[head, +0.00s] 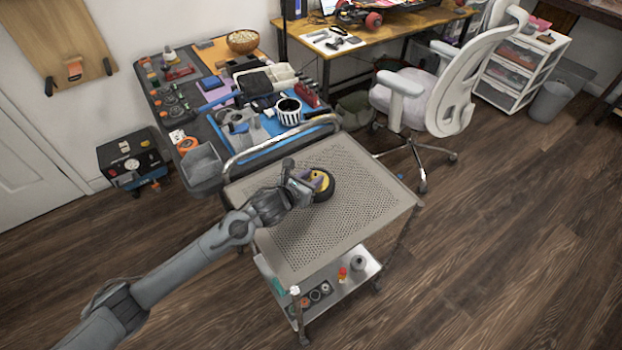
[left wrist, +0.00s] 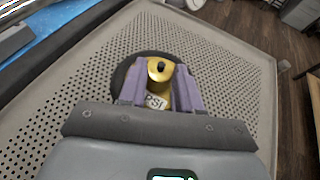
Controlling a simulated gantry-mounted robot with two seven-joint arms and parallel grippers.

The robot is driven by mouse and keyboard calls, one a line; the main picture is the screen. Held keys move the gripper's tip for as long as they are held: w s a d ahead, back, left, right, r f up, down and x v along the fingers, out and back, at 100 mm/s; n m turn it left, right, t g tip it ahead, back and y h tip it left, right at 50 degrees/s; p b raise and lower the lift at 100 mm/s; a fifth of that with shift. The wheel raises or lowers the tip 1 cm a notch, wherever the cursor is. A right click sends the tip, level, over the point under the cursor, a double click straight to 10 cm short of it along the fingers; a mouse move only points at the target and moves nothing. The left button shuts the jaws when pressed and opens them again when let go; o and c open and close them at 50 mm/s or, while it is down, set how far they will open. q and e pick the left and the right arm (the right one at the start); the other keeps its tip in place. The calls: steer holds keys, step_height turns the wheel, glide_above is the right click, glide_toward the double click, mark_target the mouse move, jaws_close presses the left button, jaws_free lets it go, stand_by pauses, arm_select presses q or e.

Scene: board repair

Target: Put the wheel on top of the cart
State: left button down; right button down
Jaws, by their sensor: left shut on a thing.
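The wheel (head: 324,187) has a black tire and a yellow hub. It is at the perforated top of the cart (head: 360,204), near the middle; I cannot tell whether it touches the surface. My left gripper (head: 314,183) is over the wheel, with its purple fingers shut on the yellow hub. In the left wrist view, the wheel's hub (left wrist: 158,72) shows between the two fingers of the left gripper (left wrist: 160,88), and the cart's top (left wrist: 225,72) spreads around it. The near part of the wheel is hidden by the gripper. My right gripper is not in view.
The cart has a curved metal handle (head: 285,135) at its back edge and a lower shelf (head: 335,290) with small items. A cluttered workbench (head: 215,110) stands behind it. A white office chair (head: 440,90) is at the back right. The rest of the cart top is clear.

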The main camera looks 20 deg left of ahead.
arm_select(q)
steer(key=shift+r, duration=0.15)
steer(key=shift+w, duration=0.1)
steer(key=c, duration=0.8)
jaws_free()
steer(key=shift+f, duration=0.25)
steer(key=shift+r, duration=0.2)
steer(key=shift+s, duration=0.25)
steer(key=p+v, duration=0.1)
steer(key=v, duration=1)
steer(key=shift+s+a+r+p, duration=0.15)
steer(key=shift+s+p, duration=0.15)
